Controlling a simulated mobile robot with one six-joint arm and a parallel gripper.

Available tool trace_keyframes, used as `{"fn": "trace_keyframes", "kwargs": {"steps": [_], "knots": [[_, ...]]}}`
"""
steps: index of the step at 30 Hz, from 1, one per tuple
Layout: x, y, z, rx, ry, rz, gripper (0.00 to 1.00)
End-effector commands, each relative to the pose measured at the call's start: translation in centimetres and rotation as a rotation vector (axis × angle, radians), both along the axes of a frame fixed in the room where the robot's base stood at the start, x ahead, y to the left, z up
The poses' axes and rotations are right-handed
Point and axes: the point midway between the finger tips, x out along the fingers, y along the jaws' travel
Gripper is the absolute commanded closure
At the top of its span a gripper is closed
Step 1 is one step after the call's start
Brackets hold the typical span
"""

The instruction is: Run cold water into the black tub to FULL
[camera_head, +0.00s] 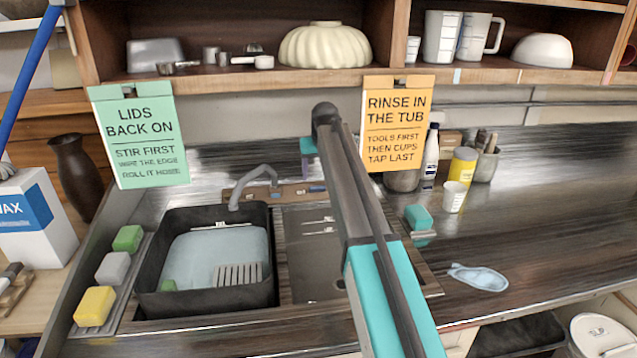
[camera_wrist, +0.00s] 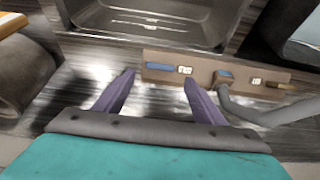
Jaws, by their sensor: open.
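The black tub (camera_head: 205,299) stands in the left sink basin and shows at the top right of the wrist view (camera_wrist: 277,30). Pale blue-grey water (camera_head: 205,250) lies in it below the rim. The grey spout (camera_head: 262,172) arches to the tub; no stream is visible. In the wrist view the tap panel (camera_wrist: 205,69) bears a blue handle (camera_wrist: 160,67) and a brown handle (camera_wrist: 280,86), with small labels too small to read. My gripper (camera_wrist: 157,92) is open and empty, its purple fingers near the blue-handle end. In the head view it (camera_head: 307,168) is partly hidden by my arm.
The right basin (camera_head: 315,265) looks empty. Green, grey and yellow sponges (camera_head: 95,306) line the sink's left. A slotted grey piece (camera_head: 237,274) shows in the tub. Two hanging signs (camera_head: 138,135) (camera_head: 397,125) flank my arm. A white cup (camera_head: 454,196) stands on the right counter.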

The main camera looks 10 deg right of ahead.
Motion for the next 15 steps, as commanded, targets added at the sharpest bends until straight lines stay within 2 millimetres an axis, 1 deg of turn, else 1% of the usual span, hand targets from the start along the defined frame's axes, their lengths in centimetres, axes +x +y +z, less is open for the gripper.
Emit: {"fn": "trace_keyframes", "kwargs": {"steps": [3,9,15], "knots": [[0.6,0.0,-1.5,0.000,0.002,0.000,0.36],[1.6,-0.1,-3.8,0.000,0.001,-0.001,0.36],[2.2,-0.1,-5.3,0.000,0.001,-0.001,0.36]]}}
